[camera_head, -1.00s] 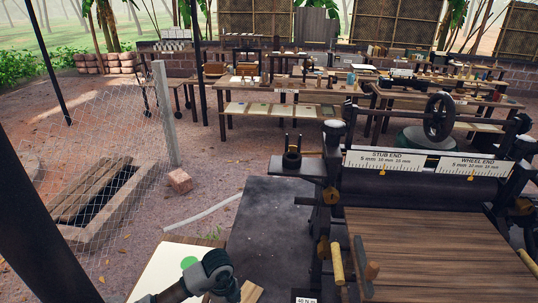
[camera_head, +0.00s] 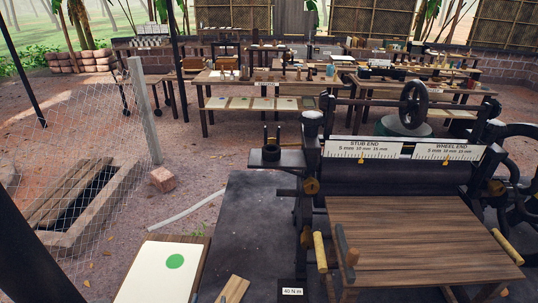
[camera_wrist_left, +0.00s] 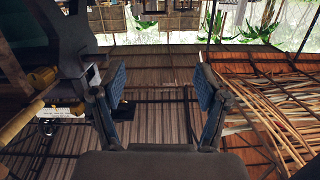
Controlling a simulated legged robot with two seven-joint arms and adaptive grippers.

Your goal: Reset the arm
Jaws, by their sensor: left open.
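My left gripper (camera_wrist_left: 160,92) shows in the left wrist view, its two blue-padded fingers spread wide with nothing between them. It does not show in the head view now. My right gripper is in neither view. The roller machine (camera_head: 405,190) stands at right in the head view, with a white scale plate marked "STUB END" and "WHEEL END", a dark roller and a wooden feed board (camera_head: 420,240) in front.
A white sheet with a green dot (camera_head: 160,272) lies on a board at lower left. Benches (camera_head: 270,85) with many small items stand at the back. A wire fence (camera_head: 75,140) is at left. The left wrist view faces roof slats (camera_wrist_left: 155,70) and a pole bundle (camera_wrist_left: 275,110).

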